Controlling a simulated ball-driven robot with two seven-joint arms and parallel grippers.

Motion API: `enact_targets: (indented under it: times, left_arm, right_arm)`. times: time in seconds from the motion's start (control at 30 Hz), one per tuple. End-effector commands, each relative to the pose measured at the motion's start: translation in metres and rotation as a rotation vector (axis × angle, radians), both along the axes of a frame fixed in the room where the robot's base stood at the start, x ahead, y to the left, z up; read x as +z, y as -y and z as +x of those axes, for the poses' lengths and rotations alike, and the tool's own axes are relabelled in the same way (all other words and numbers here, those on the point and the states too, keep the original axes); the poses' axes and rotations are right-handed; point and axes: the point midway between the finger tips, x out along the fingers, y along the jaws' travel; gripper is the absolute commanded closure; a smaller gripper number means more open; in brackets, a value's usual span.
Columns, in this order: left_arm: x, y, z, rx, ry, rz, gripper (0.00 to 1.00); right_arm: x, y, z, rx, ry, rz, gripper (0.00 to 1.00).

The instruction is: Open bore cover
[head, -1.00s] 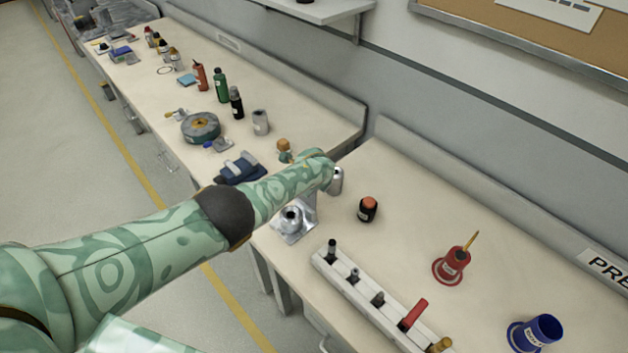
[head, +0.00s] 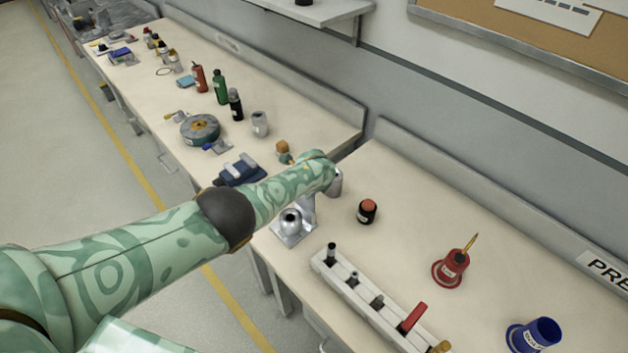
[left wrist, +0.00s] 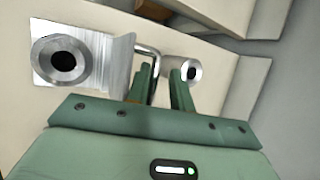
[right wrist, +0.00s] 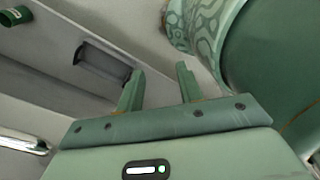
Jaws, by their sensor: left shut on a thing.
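The bore (left wrist: 62,57) is a silver ring with a dark hole on a square metal plate, and its hole is exposed. It also shows in the head view (head: 291,221), just below my left forearm. The metal cover (left wrist: 116,65) stands raised at the right side of the bore in the left wrist view. A bent wire handle (left wrist: 153,54) runs from it in between the fingers. My left gripper (left wrist: 160,78) is shut on this handle; the exact contact is partly hidden by the fingers. My right gripper (right wrist: 160,72) is open and empty, away from the bench.
A silver cylinder (left wrist: 188,71) stands just beyond my left fingers. A white rack (head: 345,290) with several tools, a black bottle with an orange top (head: 367,211), a red holder (head: 452,268) and a blue cup (head: 535,335) stand nearby. Bench surface between them is clear.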

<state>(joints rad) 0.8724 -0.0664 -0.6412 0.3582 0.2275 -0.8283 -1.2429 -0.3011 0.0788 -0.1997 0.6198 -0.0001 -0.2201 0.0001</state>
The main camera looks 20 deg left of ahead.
Motion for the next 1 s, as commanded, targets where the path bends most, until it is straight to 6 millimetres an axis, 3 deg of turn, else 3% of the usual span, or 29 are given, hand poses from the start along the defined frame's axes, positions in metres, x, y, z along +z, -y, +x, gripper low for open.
enact_targets:
  times: [0.03,0.33,0.67,0.7,1.0]
  left_arm:
    - [0.010,0.011,0.002,-0.008,0.009,-0.016,0.83]
    - [0.042,0.022,0.006,-0.008,0.023,-0.019,0.80]
    - [0.068,0.034,0.006,-0.007,0.024,-0.019,0.55]
    - [0.071,0.035,0.006,-0.007,0.026,-0.019,0.82]
    - [0.089,0.042,0.002,-0.002,0.014,-0.011,0.83]
  right_arm:
    - [0.006,0.000,0.001,0.000,0.002,0.001,0.64]
    - [0.026,0.000,0.004,0.000,0.008,0.001,0.64]
    - [0.047,0.000,0.005,0.001,0.010,0.000,0.64]
    - [0.049,0.000,0.006,0.000,0.011,0.001,0.64]
    - [0.067,0.005,0.005,0.002,0.011,-0.006,0.64]
